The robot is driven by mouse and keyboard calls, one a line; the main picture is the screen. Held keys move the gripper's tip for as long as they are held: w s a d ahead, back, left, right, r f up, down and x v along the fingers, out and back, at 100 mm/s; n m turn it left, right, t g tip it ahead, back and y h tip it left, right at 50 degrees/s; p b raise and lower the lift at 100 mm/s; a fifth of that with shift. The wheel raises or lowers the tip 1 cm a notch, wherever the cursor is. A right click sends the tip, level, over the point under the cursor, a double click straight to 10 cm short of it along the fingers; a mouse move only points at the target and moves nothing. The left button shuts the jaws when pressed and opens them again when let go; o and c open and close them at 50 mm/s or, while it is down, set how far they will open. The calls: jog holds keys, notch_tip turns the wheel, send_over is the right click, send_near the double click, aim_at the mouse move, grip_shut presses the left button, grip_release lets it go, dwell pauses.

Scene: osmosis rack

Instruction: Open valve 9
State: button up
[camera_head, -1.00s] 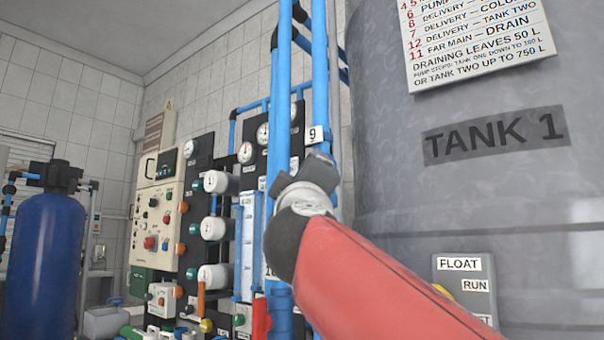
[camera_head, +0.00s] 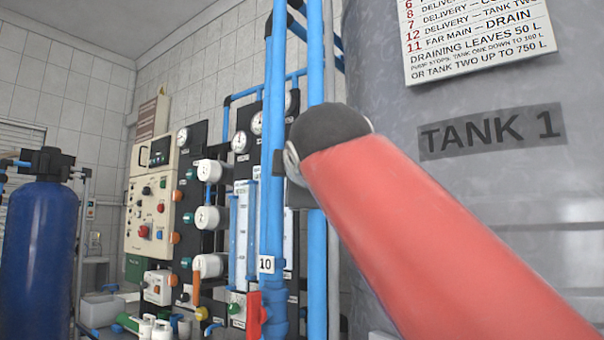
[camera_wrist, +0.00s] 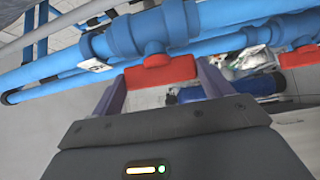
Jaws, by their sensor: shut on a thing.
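In the wrist view, a red valve handle (camera_wrist: 158,74) hangs below a blue valve body on a blue pipe (camera_wrist: 125,37). My gripper (camera_wrist: 163,77) has its two fingers on either side of this handle and is shut on it. A white tag (camera_wrist: 95,65) sits on the pipe left of the handle; I cannot read its number. In the head view, my red arm reaches to the blue vertical pipes (camera_head: 273,150) and its dark end hides the handle, my fingers and the number 9 tag.
A tag reading 10 (camera_head: 266,264) and another red handle (camera_head: 254,316) are lower on the pipes. More red handles show in the wrist view, one at the right (camera_wrist: 300,57). Tank 1 (camera_head: 470,210) stands close at right. A gauge panel (camera_head: 205,215) is behind at left.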

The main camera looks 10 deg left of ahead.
jog(key=shift+n+g+h, duration=0.3)
dwell(0.5)
jog(key=o, duration=1)
jog(key=b+v, duration=0.1)
jog(key=v, duration=0.6)
jog(key=shift+s+d+b, duration=0.25)
jog(key=shift+s+b, duration=0.05)
jog(key=shift+b, duration=0.1)
